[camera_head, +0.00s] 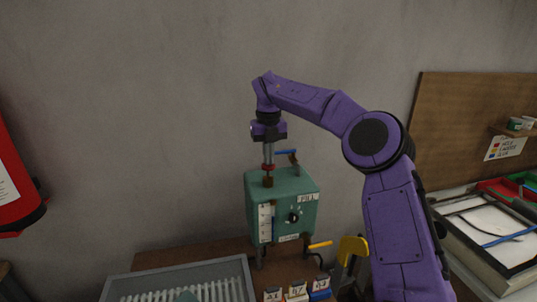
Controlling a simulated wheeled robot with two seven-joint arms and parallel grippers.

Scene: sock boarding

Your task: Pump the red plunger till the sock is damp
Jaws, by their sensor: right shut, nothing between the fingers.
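The red plunger (268,167) stands on top of a green metal box (282,205), which has a dial and a white gauge strip on its front. My right gripper (268,158) points straight down over the plunger from above, its fingers shut with nothing held between them. The fingertips are at or just above the red top; I cannot tell whether they touch it. I cannot make out a sock; a small greenish piece (187,297) shows at the bottom edge in the grey tray. My left gripper is out of view.
A grey ribbed tray (247,275) lies at the lower left of the brown table (190,255). A red cylinder (12,185) hangs at left.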

